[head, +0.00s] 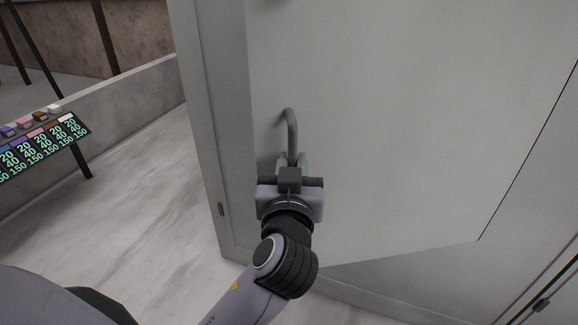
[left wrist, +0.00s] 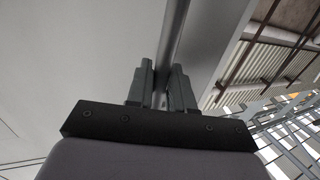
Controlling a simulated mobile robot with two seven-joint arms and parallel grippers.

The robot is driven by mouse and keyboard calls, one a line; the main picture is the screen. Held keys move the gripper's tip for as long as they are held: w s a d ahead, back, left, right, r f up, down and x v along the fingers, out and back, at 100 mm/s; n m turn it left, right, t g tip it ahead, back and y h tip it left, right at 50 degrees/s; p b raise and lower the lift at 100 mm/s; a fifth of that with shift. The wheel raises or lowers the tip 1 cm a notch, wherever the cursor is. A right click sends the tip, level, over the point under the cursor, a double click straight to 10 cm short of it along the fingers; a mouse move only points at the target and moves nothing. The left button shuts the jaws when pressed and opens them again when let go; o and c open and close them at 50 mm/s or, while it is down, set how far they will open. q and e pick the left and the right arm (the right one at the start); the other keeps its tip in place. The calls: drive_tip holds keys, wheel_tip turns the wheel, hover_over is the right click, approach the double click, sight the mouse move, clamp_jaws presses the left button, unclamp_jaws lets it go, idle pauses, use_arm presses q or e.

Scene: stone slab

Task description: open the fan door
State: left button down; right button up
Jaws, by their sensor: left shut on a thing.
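The fan door (head: 400,130) is a large light grey panel in the head view, set in a grey frame (head: 210,110). Its lower edge stands apart from the frame at the bottom right. A curved grey bar handle (head: 291,125) is fixed near the door's left side. My left gripper (head: 291,163) is shut on the lower part of the handle. In the left wrist view the handle bar (left wrist: 172,40) runs between the two fingers (left wrist: 160,85). The fingertips' contact is partly hidden in the head view. My right gripper is not in view.
A dark board with coloured numbers (head: 40,148) and small coloured blocks stands at the left. A low grey wall (head: 120,95) runs behind it. The pale floor (head: 150,190) between board and door frame is clear.

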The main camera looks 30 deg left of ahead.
use_arm(q)
drive_tip(key=shift+s+d, duration=0.1)
drive_tip(key=shift+d, duration=0.05)
idle(0.4)
drive_tip(key=c, duration=1.2)
unclamp_jaws()
drive_tip(key=shift+o, duration=0.2)
